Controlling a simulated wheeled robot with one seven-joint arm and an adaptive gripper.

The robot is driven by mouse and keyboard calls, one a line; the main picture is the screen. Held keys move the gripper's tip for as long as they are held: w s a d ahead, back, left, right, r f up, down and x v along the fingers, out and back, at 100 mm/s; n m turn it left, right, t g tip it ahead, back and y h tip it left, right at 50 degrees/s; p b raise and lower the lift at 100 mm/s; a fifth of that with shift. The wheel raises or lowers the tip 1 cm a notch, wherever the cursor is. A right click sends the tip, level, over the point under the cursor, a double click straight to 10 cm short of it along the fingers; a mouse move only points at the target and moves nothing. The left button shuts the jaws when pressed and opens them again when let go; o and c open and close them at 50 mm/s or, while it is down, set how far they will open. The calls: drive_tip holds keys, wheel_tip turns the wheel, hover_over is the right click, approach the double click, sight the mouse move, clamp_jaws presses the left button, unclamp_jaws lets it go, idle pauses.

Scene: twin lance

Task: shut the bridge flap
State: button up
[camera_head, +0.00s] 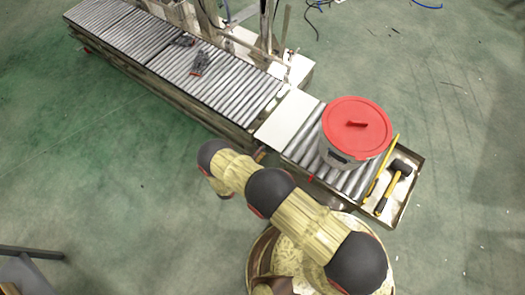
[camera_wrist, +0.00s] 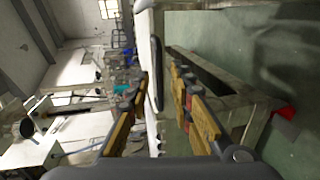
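The bridge flap is the pale flat plate (camera_head: 287,118) between the long roller conveyor and the short roller section in the head view. It looks about level there; I cannot tell whether it is fully seated. In the wrist view, which is turned sideways, a white edge (camera_wrist: 144,28) runs down the middle, with a dark bar-like handle (camera_wrist: 156,72) beside it. My gripper (camera_wrist: 159,76) is open, its fingers on either side of the bar. I cannot tell whether they touch it.
A pot with a red lid (camera_head: 357,127) stands on the short roller section, right of the flap. A tray (camera_head: 407,197) at its end holds a mallet (camera_head: 395,185). The long roller conveyor (camera_head: 215,75) carries small dark items. Green floor in front is open.

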drive_tip(key=shift+x, duration=0.9)
drive_tip(key=shift+c, duration=1.4)
clamp_jaws()
